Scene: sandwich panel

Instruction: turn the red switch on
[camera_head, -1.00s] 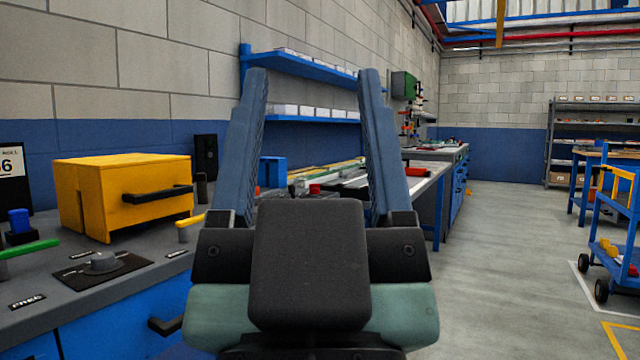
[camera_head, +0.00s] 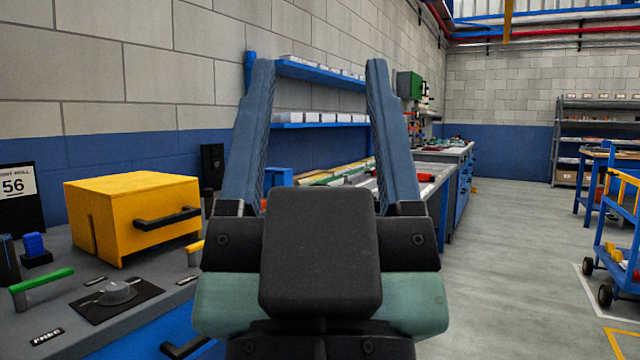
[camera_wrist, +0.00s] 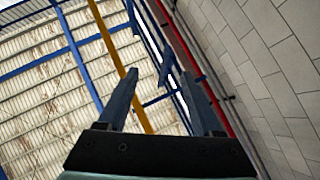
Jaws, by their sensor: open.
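No red switch can be made out in either view now. My gripper (camera_head: 320,65) is open and empty in the middle of the head view, its two blue fingers pointing up and apart. It also shows in the wrist view (camera_wrist: 160,70), aimed at the roof and upper wall. The grey panel bench (camera_head: 52,338) is at the lower left, left of my gripper. On it are a blue switch-like block (camera_head: 35,247), a green lever (camera_head: 42,281), a grey round knob (camera_head: 117,292) and a yellow lever (camera_head: 195,247). My gripper and arm hide part of the bench.
A yellow box (camera_head: 133,211) with a black handle stands on the bench. A further bench (camera_head: 437,200) holds a red object (camera_head: 412,175). A blue cart (camera_head: 611,254) is at right. The floor between is clear.

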